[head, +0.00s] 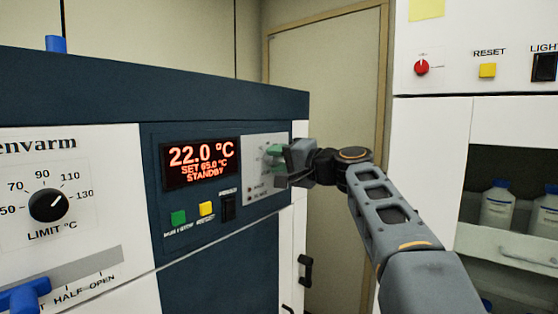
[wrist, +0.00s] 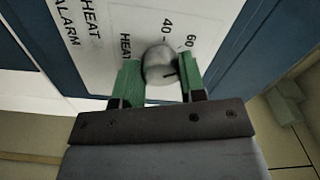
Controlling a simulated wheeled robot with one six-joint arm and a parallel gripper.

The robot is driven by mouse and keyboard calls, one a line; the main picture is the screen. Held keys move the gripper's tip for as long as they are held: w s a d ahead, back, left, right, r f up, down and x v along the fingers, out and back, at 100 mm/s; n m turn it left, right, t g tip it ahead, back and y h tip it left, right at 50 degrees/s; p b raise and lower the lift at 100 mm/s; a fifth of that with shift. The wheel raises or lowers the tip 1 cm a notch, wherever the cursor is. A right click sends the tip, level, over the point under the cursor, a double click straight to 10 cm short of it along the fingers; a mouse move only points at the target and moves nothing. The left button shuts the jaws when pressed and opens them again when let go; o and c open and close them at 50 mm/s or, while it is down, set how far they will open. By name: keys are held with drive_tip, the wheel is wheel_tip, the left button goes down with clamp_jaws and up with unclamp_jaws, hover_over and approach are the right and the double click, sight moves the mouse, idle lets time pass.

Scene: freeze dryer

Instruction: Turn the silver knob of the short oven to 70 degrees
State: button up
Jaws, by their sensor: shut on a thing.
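The silver knob (wrist: 160,60) sits on a white panel with the marks 40, 60 and HEAT beside it in the wrist view. A dark pointer line shows on its face. My gripper (head: 275,159) is at this panel in the head view, and its green fingers hide the knob there. In the wrist view my gripper (wrist: 158,78) is shut on the knob, one finger on each side. The oven's red display (head: 201,163) reads 22.0 °C, SET 65.0 °C, STANDBY.
A green button (head: 178,217), a yellow button (head: 206,208) and a black switch (head: 228,207) lie below the display. A black limit knob (head: 48,205) is on the white unit at left. A cabinet with a red knob (head: 421,67) and bottles stands at right.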

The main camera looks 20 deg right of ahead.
drive_tip(key=shift+m, duration=0.9)
drive_tip(key=o, duration=0.9)
drive_tip(key=b+v, duration=0.3)
drive_tip(key=v, duration=1)
drive_tip(key=shift+s+d+b, duration=0.25)
drive_tip(key=shift+s+b, duration=0.1)
